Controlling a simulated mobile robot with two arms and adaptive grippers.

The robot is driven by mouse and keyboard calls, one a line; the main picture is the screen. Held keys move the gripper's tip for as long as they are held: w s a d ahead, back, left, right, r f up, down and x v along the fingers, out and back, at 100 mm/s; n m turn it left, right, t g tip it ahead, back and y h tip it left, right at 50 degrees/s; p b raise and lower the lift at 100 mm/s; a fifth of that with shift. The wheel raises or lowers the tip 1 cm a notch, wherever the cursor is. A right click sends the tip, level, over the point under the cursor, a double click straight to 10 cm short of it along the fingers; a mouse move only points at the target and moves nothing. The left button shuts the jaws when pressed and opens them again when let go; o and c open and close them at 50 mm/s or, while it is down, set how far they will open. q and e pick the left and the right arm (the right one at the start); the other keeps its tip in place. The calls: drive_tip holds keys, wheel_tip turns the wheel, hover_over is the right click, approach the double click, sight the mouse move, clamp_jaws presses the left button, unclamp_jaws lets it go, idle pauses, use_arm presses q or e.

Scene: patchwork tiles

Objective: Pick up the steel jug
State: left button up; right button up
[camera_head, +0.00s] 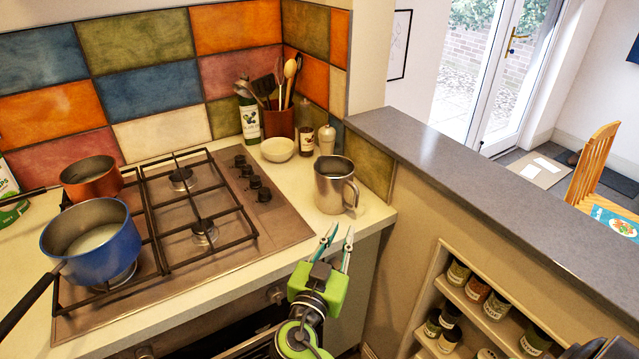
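The steel jug (332,185) stands upright on the cream counter, right of the hob, near the counter's corner. It is a shiny metal jug with its handle on the right side. A gap shows between the fingertips and the jug.
A gas hob (285,228) holds a blue pan (92,243) and a copper pot (91,179). Behind the jug stand a white bowl (277,149), a utensil pot (279,124) and bottles. A grey ledge (470,175) rises at the right, above shelves with several jars.

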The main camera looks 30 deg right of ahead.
sight(355, 202)
drive_tip(key=p+x, duration=0.2)
drive_tip(key=x, duration=0.5)
drive_tip(key=shift+s+d+r, duration=0.1)
drive_tip(key=shift+d, duration=0.15)
drive_tip(key=shift+w+d+r+p, duration=0.1)
drive_tip(key=shift+w+d+p, duration=0.1)
drive_tip(key=shift+w+p, duration=0.25)
drive_tip(key=p+x, duration=0.2)
drive_tip(key=x, duration=0.2)
drive_tip(key=shift+p, duration=0.3)
drive_tip(key=shift+w+d, duration=0.15)
clamp_jaws()
use_arm(q)
wheel_tip(355, 202, up, 6)
drive_tip(key=shift+s, duration=0.45)
